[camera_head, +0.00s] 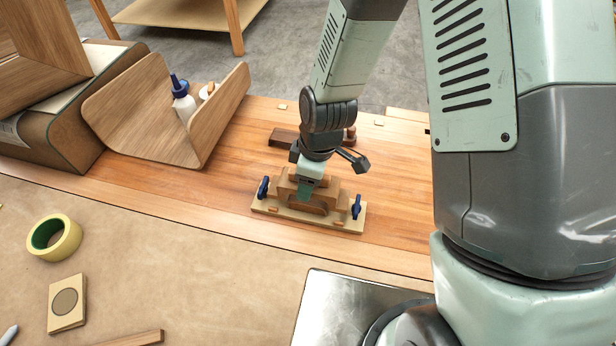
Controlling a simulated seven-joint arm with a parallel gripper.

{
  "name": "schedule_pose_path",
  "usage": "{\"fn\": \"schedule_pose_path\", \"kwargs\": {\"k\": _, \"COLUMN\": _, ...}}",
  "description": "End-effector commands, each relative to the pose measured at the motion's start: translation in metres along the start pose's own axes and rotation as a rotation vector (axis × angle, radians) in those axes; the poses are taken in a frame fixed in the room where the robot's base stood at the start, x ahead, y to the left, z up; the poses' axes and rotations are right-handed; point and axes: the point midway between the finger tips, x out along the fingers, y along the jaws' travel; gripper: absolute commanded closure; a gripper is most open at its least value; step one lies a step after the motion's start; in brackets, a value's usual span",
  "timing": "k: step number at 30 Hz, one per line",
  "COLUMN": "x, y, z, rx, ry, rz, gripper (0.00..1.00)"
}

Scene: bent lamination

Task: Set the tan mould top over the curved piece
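The tan mould top (333,188), a stepped block, is at the mould on the bench. Below its middle a darker brown arched strip shows, which looks like the curved piece (306,207). Both are over a pale mould base board (345,222) with a blue clamp at the left end (263,187) and another at the right end (356,206). My gripper (306,193) points down in front of the middle of the mould top and overlaps it. Its fingertips are too small to tell whether they grip the block. Whether the top touches the curved piece is unclear.
A dark wooden block (284,138) lies behind my wrist. A bent wooden shell (135,110) with a bottle (183,103) stands at the back left. A tape roll (54,238) and a small tan block (67,303) lie front left. The bench middle left is clear.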

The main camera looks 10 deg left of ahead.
Motion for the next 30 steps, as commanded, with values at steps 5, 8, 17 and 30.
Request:
{"fn": "schedule_pose_path", "kwargs": {"k": 5, "x": -0.0002, "y": 0.0002, "z": -0.0001, "rx": 0.001, "ry": 0.000, "rz": 0.001, "gripper": 0.83}}
{"fn": "schedule_pose_path", "kwargs": {"k": 8, "x": -0.0002, "y": 0.0002, "z": -0.0002, "rx": 0.001, "ry": 0.000, "rz": 0.001, "gripper": 0.83}}
{"fn": "schedule_pose_path", "kwargs": {"k": 17, "x": 0.0000, "y": 0.0002, "z": -0.0001, "rx": 0.000, "ry": 0.000, "rz": 0.001, "gripper": 0.83}}
{"fn": "schedule_pose_path", "kwargs": {"k": 30, "x": 0.0072, "y": 0.0003, "z": 0.0010, "rx": -0.001, "ry": 0.000, "rz": 0.000, "gripper": 0.83}}
